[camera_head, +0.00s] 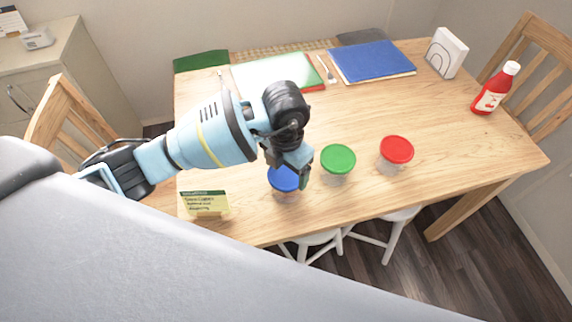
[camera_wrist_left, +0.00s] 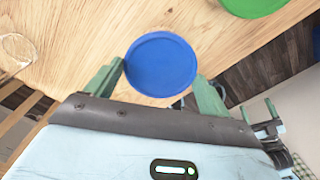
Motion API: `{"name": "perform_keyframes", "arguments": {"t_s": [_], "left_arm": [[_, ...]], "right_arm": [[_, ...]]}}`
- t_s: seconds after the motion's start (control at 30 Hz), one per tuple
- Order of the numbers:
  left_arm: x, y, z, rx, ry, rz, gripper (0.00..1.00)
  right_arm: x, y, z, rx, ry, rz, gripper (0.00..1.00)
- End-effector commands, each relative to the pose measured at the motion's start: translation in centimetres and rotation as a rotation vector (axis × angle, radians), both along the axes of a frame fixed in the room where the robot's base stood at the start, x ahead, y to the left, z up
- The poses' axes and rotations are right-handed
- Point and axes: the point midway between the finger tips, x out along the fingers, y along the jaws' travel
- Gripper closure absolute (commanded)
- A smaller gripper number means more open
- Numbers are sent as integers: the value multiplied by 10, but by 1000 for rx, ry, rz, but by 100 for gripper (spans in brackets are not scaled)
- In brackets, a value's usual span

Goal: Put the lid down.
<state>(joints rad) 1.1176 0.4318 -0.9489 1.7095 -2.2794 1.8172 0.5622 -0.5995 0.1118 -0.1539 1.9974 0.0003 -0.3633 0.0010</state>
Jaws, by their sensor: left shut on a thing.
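The blue lid (camera_head: 282,179) is round and lies near the table's front edge, left of the green lid. My left gripper (camera_head: 296,168) is over it, shut on it. In the left wrist view the blue lid (camera_wrist_left: 162,62) sits between the two green fingers of my left gripper (camera_wrist_left: 160,86), one at each side of its rim. A clear tub seems to show just below the lid in the head view; whether the lid rests on it I cannot tell.
A green-lidded tub (camera_head: 338,159) and a red-lidded tub (camera_head: 396,151) stand to the right. A small yellow sign (camera_head: 204,204) stands to the left. A ketchup bottle (camera_head: 495,89) stands far right.

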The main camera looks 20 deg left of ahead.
Motion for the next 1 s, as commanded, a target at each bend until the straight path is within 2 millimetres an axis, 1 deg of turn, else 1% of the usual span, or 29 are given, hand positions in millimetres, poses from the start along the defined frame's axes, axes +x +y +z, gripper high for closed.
{"name": "perform_keyframes", "arguments": {"t_s": [0.17, 0.2, 0.3, 0.33, 0.57, 0.67, 0.77, 0.83, 1.0], "left_arm": [[0, 0, -3, 1, 0, 0, 40], [0, 0, -3, 1, 0, 0, 16], [0, 0, -2, 1, 0, 0, 3], [0, 0, -2, 1, 0, 0, 0], [0, 0, -2, 1, 0, 0, 0], [0, 0, 4, -1, -3, 0, 0], [1, 0, 17, -1, -5, -1, 0], [1, 0, 29, 0, -6, 0, 0], [1, 0, 65, -1, -7, 0, 0]], "right_arm": [[2, 0, 0, 1, -3, 0, 17], [2, 0, 0, 1, -3, 0, 17], [2, 0, 0, 1, -3, 0, 17], [2, 0, 0, 1, -3, 0, 17], [2, 1, 0, 1, -3, -1, 17], [3, 1, 2, 2, -6, -1, 17], [3, 1, 5, 1, -9, -2, 17], [3, 1, 6, 1, -8, -2, 17], [0, 0, 7, 1, -5, -2, 17]]}}
